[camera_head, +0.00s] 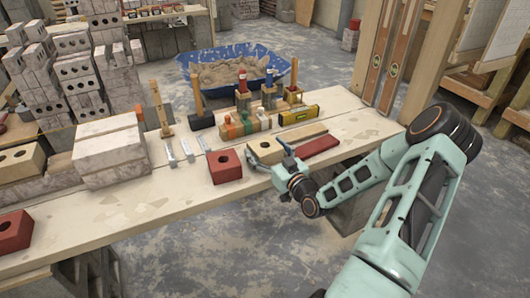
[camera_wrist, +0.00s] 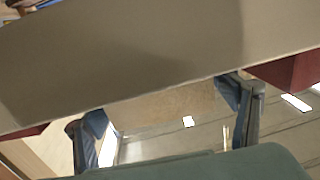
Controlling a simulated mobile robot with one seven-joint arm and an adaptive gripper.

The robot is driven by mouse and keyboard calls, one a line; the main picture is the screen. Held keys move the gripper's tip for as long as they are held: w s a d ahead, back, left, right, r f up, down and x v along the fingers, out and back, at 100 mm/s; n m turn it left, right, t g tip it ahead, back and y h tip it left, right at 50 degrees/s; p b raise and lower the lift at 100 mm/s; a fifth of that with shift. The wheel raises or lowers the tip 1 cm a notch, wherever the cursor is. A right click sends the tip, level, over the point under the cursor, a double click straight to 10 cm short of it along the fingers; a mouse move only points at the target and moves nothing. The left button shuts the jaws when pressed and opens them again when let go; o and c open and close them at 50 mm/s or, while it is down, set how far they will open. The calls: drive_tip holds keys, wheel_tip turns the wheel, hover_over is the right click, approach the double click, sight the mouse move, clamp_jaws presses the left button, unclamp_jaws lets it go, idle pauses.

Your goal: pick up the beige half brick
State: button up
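The beige half brick (camera_head: 264,146) lies on the bench between a red holed brick on its left and a flat red brick on its right. My gripper (camera_head: 272,158) is at its near side, at the bench's front edge. In the wrist view, my gripper (camera_wrist: 165,107) has its two fingers spread wide, one on each side of the beige half brick (camera_wrist: 165,101). Whether the pads touch it cannot be told. The brick appears to rest on the bench, and its lower part is hidden in the head view.
The red holed brick (camera_head: 225,166) and flat red brick (camera_head: 318,145) stand close on either side. Pale blocks (camera_head: 110,155) are at left.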

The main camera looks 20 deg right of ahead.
sight(264, 146)
drive_tip(key=c, duration=1.5)
drive_tip(key=shift+r, duration=0.1)
drive_tip(key=shift+c, duration=1)
drive_tip(key=shift+r, duration=0.5)
drive_tip(key=r, duration=0.1)
drive_tip(key=r+p, duration=0.1)
drive_tip(key=r, duration=0.1)
drive_tip(key=shift+s+a+r+p, duration=0.15)
drive_tip(key=shift+s+a+p, duration=0.1)
drive_tip(key=shift+a+p, duration=0.1)
drive_tip(key=s+a+r, duration=0.1)
drive_tip(key=s+a+r+p, duration=0.1)
drive_tip(key=r, duration=0.1)
drive_tip(key=s+a+r+p, duration=0.1)
drive_tip(key=r, duration=0.1)
drive_tip(key=shift+s+r, duration=0.2)
drive_tip(key=shift+r, duration=0.05)
drive_tip(key=s+a+r+p, duration=0.3)
drive_tip(key=s+a+p, duration=0.2)
drive_tip(key=s+p, duration=0.1)
drive_tip(key=shift+a+r+p, duration=0.15)
drive_tip(key=shift+a+p, duration=0.2)
drive_tip(key=shift+p, duration=0.2)
